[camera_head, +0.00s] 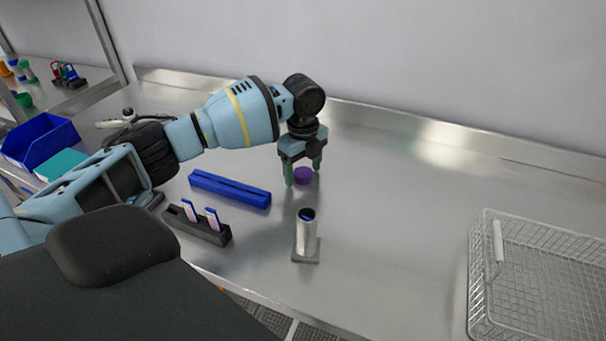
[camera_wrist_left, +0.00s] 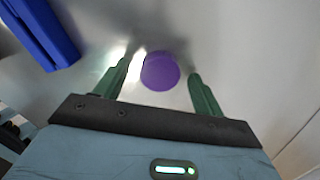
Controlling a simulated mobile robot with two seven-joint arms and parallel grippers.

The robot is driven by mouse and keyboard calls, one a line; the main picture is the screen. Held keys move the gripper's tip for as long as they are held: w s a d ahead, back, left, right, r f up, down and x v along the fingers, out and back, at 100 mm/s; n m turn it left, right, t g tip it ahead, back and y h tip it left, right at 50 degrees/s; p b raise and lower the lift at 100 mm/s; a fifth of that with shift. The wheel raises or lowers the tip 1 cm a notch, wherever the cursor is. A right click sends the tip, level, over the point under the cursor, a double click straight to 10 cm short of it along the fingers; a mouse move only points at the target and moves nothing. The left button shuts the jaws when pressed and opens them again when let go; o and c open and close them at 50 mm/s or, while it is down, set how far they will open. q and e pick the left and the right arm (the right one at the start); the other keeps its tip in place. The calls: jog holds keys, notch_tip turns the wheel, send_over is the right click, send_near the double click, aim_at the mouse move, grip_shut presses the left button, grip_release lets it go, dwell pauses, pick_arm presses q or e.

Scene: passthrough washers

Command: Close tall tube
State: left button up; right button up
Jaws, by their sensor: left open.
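The tall tube (camera_head: 307,232) is a silvery cylinder with a dark open top, standing upright on a small square base on the steel table. A round purple cap (camera_head: 303,175) lies on the table behind the tube. My left gripper (camera_head: 303,179) points down at the cap, with its green fingers open on either side of it. In the left wrist view the cap (camera_wrist_left: 160,71) sits between the spread fingertips, with a gap to each finger. Whether the fingertips touch the table is unclear. My right gripper is not in view.
A long blue bar (camera_head: 230,188) and a dark rack (camera_head: 197,224) holding two upright blue-and-white pieces are left of the tube. A wire basket (camera_head: 540,275) stands at the right. A blue bin (camera_head: 40,140) is at far left. The table between tube and basket is clear.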

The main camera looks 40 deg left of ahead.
aim_at(303, 172)
pick_arm(q)
jog(key=shift+c, duration=0.2)
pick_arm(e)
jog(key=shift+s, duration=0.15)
pick_arm(q)
jog(key=c, duration=1)
jog(key=shift+r, duration=0.35)
notch_tip(303, 172, up, 3)
jog(key=shift+r, duration=0.1)
jog(key=s+d, duration=0.1)
jog(key=s, duration=0.3)
jog(key=s+d+p, duration=0.1)
jog(key=s, duration=0.4)
jog(key=s+d+r, duration=0.1)
jog(key=s+d, duration=0.1)
jog(key=s, duration=0.3)
jog(key=shift+s+d+p, duration=0.1)
jog(key=shift+s+p, duration=0.15)
jog(key=shift+p, duration=0.05)
jog(key=shift+s+d, duration=0.1)
jog(key=shift+s, duration=0.3)
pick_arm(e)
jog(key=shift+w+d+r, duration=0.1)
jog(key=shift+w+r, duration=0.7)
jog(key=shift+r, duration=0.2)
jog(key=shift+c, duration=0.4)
